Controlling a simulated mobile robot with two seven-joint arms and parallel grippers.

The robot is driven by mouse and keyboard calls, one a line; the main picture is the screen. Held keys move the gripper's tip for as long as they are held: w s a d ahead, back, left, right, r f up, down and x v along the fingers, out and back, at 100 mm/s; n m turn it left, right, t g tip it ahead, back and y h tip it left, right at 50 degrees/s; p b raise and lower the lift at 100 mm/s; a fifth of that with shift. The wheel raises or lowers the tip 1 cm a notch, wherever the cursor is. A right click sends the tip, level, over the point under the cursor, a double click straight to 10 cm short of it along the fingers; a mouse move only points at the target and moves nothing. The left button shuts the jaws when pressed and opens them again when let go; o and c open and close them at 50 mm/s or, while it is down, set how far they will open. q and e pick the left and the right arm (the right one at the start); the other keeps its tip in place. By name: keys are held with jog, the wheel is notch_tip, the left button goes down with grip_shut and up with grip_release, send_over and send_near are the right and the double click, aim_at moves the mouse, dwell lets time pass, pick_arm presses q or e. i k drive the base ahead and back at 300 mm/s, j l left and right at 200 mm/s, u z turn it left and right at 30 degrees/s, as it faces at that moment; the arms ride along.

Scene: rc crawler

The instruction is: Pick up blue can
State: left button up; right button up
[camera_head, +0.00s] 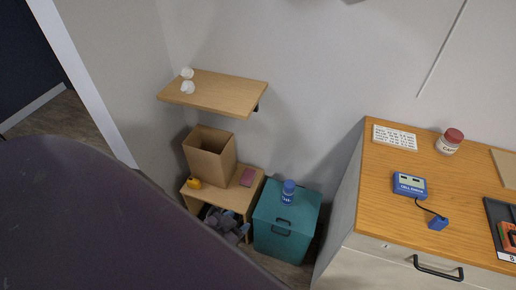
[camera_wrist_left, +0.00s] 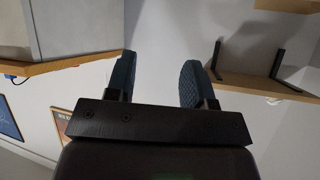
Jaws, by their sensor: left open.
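The blue can (camera_head: 288,192) stands upright on top of a teal box (camera_head: 273,238) near the wall in the head view. It has white lettering and nothing touches it from the side. I cannot make it out in the left wrist view. My left gripper (camera_wrist_left: 156,82) shows in the left wrist view with its two dark, textured fingers apart. The space between them is empty, with only plain wall behind. I cannot make out its fingers in the head view, so its distance from the can is unclear. My right gripper is not in view.
A wooden shelf (camera_head: 225,92) hangs above an open cardboard box (camera_head: 211,158) on a low wooden unit (camera_head: 222,195), left of the can. A wood-topped cabinet (camera_head: 390,215) stands to the right. A large dark shape fills the lower left.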

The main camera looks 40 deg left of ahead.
aim_at(289, 185)
jog(key=u, duration=0.8)
jog(key=i+j+z, duration=0.1)
jog(key=z, duration=0.3)
jog(key=j+z, duration=0.4)
jog(key=i+j+z, duration=0.1)
jog(key=j+z, duration=0.15)
jog(key=z, duration=0.2)
jog(key=j+u, duration=0.25)
jog(key=u, duration=0.25)
jog(key=j+u, duration=0.25)
jog(key=u, duration=0.2)
jog(key=i+j+u, duration=0.15)
jog(key=u, duration=0.35)
jog(key=j, duration=0.1)
